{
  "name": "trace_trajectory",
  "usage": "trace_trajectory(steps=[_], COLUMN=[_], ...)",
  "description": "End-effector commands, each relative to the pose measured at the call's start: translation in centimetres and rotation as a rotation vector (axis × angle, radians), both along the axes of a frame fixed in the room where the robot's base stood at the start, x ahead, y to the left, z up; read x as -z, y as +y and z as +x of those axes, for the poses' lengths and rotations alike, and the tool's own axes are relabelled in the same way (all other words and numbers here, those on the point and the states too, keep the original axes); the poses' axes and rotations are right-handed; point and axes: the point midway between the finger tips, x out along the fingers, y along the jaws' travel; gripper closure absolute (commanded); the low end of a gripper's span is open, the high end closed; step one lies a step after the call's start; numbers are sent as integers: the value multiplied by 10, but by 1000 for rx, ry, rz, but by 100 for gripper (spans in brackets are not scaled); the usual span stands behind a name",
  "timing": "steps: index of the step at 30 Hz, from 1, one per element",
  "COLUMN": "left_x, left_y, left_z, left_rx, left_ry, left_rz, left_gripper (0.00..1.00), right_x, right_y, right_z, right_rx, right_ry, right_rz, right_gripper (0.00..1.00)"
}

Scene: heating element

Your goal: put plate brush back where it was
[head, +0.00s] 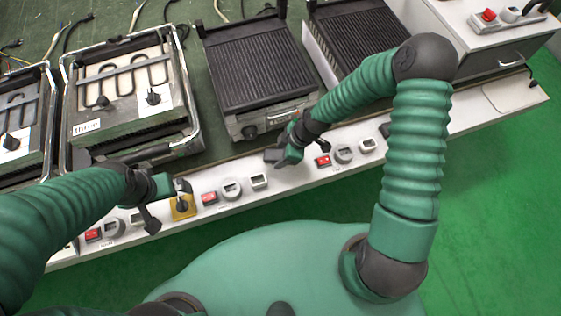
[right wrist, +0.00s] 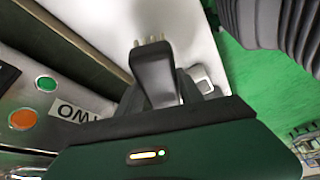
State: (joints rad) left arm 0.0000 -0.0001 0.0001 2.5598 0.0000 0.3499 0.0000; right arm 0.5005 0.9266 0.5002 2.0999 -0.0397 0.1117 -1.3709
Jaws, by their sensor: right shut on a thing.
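My right gripper (head: 272,157) is low over the front edge of the bench, in front of the ribbed grill with the dark top. In the right wrist view it is shut on a black thing (right wrist: 153,75) with small brass-coloured tips, which looks like a plug. I cannot tell that it is the plate brush, and no brush shows clearly elsewhere. My left gripper (head: 164,204) has its fingers apart and looks empty. It is beside a yellow plate with a black knob (head: 183,205) on the front panel.
A white front panel (head: 240,210) carries red switches and sockets. Two ribbed grills (head: 260,70) stand behind it. An opened unit with a heating coil (head: 125,82) is at left, with another at the left edge. A white cabinet (head: 480,45) is at right. Green floor lies in front.

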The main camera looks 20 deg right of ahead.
Motion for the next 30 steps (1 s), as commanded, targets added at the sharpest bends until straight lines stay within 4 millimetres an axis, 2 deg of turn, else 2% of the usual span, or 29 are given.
trace_trajectory(steps=[6, 15, 16, 18, 21, 30], left_x=[8, 9, 9, 8, 8, 6], left_y=[0, 0, 0, 0, 0, 0], left_z=[0, 0, 0, 0, 0, 0], left_rx=[0, 0, 0, 0, 0, 0], left_ry=[0, 0, 0, 0, 0, 0], left_rz=[0, 0, 0, 0, 0, 0], left_gripper=[0, 0, 0, 0, 0, 0], right_x=[36, 38, 38, 37, 37, 34], right_y=[0, 0, 0, 0, 0, 0], right_z=[-1, 0, 0, 0, 0, 0], right_rx=[1, 1, 1, 1, 1, 1], right_ry=[2, 1, 1, 1, 1, 0], right_rz=[1, -1, -1, -1, -1, -1], right_gripper=[100, 100, 55, 46, 35, 35])
